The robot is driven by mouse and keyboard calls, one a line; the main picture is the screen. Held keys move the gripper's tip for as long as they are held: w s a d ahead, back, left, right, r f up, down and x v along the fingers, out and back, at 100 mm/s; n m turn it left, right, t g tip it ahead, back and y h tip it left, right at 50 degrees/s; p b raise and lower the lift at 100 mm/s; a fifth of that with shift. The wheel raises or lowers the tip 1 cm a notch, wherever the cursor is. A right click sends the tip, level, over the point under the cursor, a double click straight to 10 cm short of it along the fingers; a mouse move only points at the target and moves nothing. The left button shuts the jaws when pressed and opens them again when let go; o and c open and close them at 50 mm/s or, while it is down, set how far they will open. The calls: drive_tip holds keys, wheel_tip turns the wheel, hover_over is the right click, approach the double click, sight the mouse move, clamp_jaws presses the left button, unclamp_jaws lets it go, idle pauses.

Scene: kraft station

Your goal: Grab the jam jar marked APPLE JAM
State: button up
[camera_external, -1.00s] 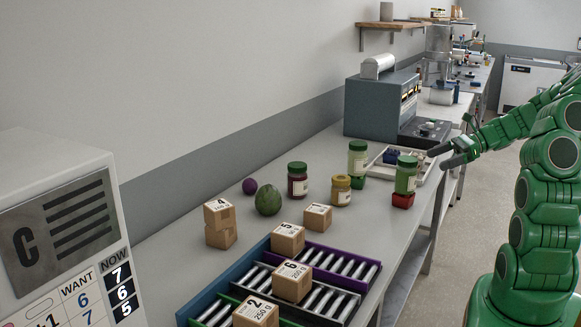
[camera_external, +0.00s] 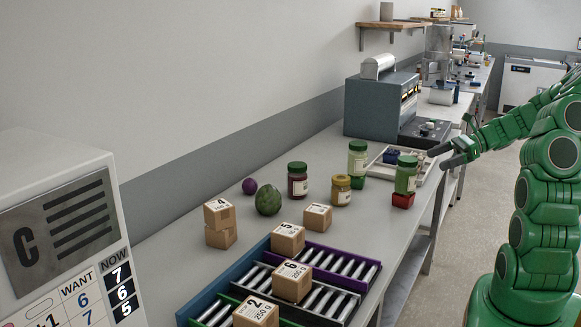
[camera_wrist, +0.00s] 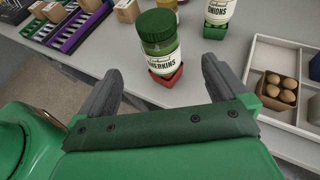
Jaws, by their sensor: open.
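No label reading APPLE JAM is legible. A dark red jar with a green lid (camera_external: 297,181) and a small amber jar with a yellow lid (camera_external: 341,191) stand on the bench, labels too small to read. A pale green jar (camera_external: 357,160) stands behind; in the wrist view its label ends in ONIONS (camera_wrist: 218,12). A green gherkins jar (camera_external: 405,177) stands on a red block (camera_external: 402,200); it also shows in the wrist view (camera_wrist: 160,42). My gripper (camera_external: 437,159) is open and empty, right of the gherkins jar and apart from it.
A compartment tray (camera_external: 421,172) with brown round items (camera_wrist: 278,88) lies beside my gripper. A roller rack (camera_external: 325,262) with boxes, a dark green round fruit (camera_external: 268,200) and a purple ball (camera_external: 249,186) are nearer the camera. A grey machine (camera_external: 372,106) stands behind the jars.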

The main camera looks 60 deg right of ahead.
drive_tip(key=shift+c, duration=0.9)
